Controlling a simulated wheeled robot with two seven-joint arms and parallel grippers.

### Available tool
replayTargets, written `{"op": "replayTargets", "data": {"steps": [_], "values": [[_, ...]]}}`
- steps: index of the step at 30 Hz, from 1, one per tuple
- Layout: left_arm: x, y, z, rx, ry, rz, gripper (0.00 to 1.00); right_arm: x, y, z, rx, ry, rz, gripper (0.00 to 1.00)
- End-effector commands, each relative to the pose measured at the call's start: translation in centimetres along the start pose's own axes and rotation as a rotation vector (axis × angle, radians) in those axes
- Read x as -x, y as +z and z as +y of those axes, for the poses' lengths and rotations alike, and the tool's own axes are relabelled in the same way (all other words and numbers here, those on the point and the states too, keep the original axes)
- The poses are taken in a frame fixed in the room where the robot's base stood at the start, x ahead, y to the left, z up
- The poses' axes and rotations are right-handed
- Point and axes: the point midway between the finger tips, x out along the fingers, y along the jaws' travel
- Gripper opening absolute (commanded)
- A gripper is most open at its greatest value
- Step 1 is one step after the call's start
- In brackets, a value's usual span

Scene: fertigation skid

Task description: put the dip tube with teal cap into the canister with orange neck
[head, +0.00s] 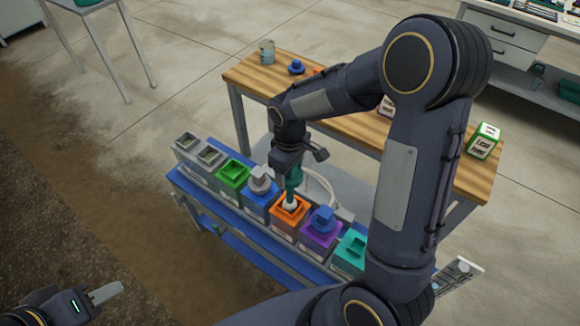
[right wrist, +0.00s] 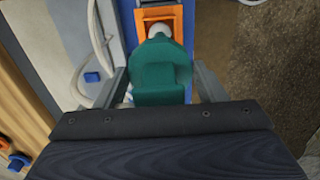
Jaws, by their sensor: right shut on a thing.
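My right gripper (head: 288,160) is shut on the teal cap (head: 294,179) of the dip tube, above the row of canisters. The teal cap also fills the middle of the right wrist view (right wrist: 160,70), between the two fingers. A white part (head: 290,203) below the cap lines up with the opening of the orange neck (head: 279,211). How far the tube is inside cannot be seen. The canister's orange neck also shows in the right wrist view (right wrist: 175,14). My left gripper (head: 95,298) is low at the left, away from the canisters, and partly cut off.
On the blue rack (head: 205,198), a canister with a grey cap (head: 260,181) and one with a blue cap (head: 323,219) flank the orange neck. Green (head: 234,174) and teal (head: 351,250) necks look open. A wooden table (head: 345,125) stands behind.

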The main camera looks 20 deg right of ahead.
Motion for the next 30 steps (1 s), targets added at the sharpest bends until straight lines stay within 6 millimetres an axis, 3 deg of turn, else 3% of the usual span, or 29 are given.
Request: {"op": "replayTargets", "data": {"steps": [1,30], "values": [[-0.7,0.3,-0.3,0.0,0.0,0.0,0.36,-1.0,0.0,0.0,0.0,0.0,0.0,0.22],[-7.1,3.6,-3.2,0.0,0.0,0.0,0.36,-10.7,0.0,0.0,0.0,-0.001,-0.001,0.22]]}}
